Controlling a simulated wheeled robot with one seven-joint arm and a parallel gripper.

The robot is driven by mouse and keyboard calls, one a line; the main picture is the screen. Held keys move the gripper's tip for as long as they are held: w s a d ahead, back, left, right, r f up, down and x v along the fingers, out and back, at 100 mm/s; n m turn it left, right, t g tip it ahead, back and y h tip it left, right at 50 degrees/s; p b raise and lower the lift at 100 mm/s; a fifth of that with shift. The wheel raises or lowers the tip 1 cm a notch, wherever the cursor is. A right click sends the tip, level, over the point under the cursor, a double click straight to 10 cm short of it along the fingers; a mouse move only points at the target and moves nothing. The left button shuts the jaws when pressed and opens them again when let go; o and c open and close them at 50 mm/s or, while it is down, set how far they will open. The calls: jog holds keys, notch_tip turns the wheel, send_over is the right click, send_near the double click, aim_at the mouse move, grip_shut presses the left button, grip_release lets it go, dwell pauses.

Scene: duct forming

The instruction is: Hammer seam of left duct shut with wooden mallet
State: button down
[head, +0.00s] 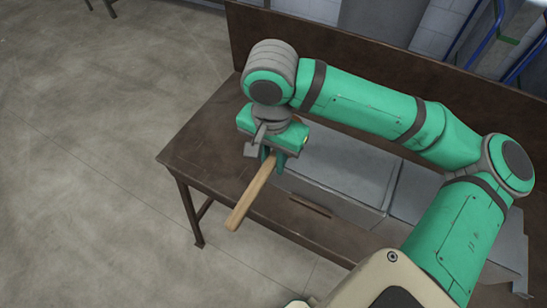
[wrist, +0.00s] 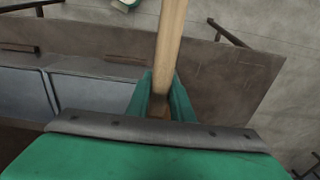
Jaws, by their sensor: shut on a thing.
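My gripper (head: 272,160) is shut on the wooden mallet (head: 252,194) by its pale handle. The handle slants down and toward the front left in the head view, past the table's front edge. In the wrist view my gripper (wrist: 160,105) has a finger on each side of the handle (wrist: 170,40). The mallet's head is hidden. The left duct (head: 340,174), a grey sheet-metal box, lies on the table just right of my gripper. My arm covers part of it, and I cannot tell the state of its seam. It also shows in the wrist view (wrist: 92,94).
The brown table (head: 200,145) has a raised back panel (head: 300,37). Its left end is bare. Another grey duct (head: 417,196) stands right of the left one. A brown strip (head: 310,206) lies near the front edge. Open floor (head: 90,180) is at the left.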

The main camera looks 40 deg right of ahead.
jog(key=shift+f, duration=0.1)
notch_tip(320, 180, down, 8)
notch_tip(320, 180, up, 8)
jog(key=shift+r, duration=0.2)
notch_tip(320, 180, down, 9)
notch_tip(320, 180, up, 9)
jog(key=shift+f, duration=0.15)
dwell(0.5)
jog(key=shift+s, duration=0.1)
